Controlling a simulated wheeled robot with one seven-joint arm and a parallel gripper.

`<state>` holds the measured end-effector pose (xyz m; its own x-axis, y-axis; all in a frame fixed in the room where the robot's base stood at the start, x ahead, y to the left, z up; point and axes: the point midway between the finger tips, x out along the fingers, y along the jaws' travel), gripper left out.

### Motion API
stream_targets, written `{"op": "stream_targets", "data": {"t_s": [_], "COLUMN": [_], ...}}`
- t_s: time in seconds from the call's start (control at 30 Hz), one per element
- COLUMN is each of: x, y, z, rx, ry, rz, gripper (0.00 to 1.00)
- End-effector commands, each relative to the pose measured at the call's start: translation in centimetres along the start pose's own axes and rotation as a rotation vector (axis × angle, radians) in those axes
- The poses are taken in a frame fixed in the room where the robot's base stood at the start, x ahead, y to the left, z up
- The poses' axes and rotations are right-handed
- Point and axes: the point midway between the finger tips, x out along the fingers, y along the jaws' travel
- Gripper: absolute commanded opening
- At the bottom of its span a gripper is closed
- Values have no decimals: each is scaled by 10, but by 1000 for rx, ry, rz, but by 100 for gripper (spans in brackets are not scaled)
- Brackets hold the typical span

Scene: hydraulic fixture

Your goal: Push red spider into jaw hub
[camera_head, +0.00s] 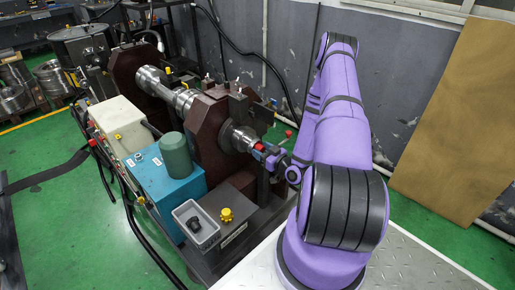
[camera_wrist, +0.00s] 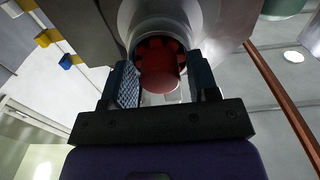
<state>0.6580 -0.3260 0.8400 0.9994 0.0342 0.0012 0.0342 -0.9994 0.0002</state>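The red spider (camera_wrist: 160,72) has a toothed rim and a round front stub. In the wrist view its toothed end is at the mouth of the grey metal jaw hub (camera_wrist: 207,18); how deep it sits cannot be told. In the head view the spider (camera_head: 259,147) shows as a small red spot at the near end of the jaw hub (camera_head: 239,138). The hub's inside is mostly hidden by the spider.
The hub sticks out from a dark red-brown fixture plate (camera_head: 205,130). A blue box (camera_head: 165,182) with a green cylinder (camera_head: 175,155), a grey tray (camera_head: 195,225) and a yellow knob (camera_head: 226,214) stand in front of the fixture. A copper-coloured rod (camera_wrist: 283,95) runs along the right in the wrist view.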

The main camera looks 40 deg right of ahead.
Motion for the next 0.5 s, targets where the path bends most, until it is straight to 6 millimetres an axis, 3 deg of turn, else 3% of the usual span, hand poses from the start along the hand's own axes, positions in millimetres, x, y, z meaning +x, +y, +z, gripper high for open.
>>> {"op": "stream_targets", "data": {"t_s": [0.33,0.5], "x": [-2,-17], "y": [0,0], "z": [0,1], "rx": [0,1], "ry": [-1,-3], "rz": [0,1], "gripper": [66,66]}}
